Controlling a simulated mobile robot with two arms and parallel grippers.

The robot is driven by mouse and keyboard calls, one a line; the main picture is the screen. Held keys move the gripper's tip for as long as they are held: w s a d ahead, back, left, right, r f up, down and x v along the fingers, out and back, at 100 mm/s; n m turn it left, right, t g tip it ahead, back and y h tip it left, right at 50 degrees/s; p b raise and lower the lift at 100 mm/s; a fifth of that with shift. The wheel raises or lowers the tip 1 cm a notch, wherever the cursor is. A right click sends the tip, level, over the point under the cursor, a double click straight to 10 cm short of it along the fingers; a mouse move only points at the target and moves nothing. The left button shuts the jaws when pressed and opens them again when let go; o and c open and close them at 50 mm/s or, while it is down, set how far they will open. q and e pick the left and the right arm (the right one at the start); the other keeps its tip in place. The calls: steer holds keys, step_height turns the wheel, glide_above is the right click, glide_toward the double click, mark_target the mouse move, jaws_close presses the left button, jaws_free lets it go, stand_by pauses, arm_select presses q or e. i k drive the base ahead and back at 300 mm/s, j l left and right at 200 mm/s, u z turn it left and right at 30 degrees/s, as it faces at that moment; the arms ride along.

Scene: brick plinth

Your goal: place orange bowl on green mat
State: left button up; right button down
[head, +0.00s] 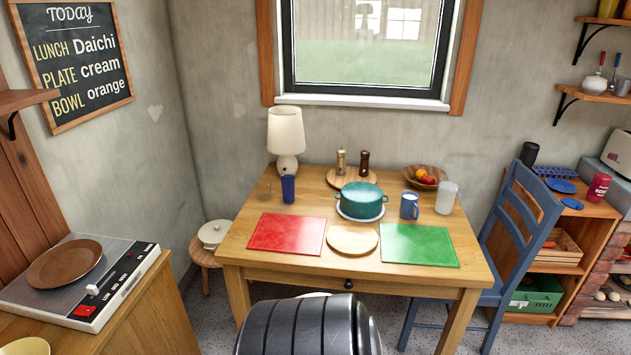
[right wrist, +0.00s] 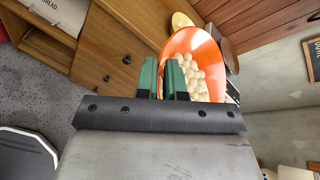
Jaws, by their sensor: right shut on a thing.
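The green mat (head: 419,245) lies flat on the right front part of the wooden table in the head view, with nothing on it. The orange bowl (right wrist: 190,40) shows in the right wrist view, with several pale round things in it. My right gripper (right wrist: 161,75) has green fingers shut on the bowl's rim. The head view shows neither the bowl nor this gripper. My left gripper is in neither view.
On the table (head: 350,275), a red mat (head: 287,233), a round board (head: 352,239) and a teal pot (head: 361,200) are left of the green mat. A blue mug (head: 409,206) and clear cup (head: 446,198) stand behind it. A blue chair (head: 522,225) is at the right.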

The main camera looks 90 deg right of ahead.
mark_target(417, 245)
steer(key=l+z, duration=0.15)
steer(key=z, duration=0.25)
steer(key=l+z, duration=0.2)
steer(key=z, duration=0.25)
steer(key=l+z, duration=0.2)
steer(key=z, duration=0.2)
steer(key=l+z, duration=0.15)
steer(key=z, duration=0.3)
steer(key=i+l+z, duration=0.45)
steer(key=l, duration=0.35)
steer(key=i+l+z, duration=0.45)
steer(key=i+l, duration=0.15)
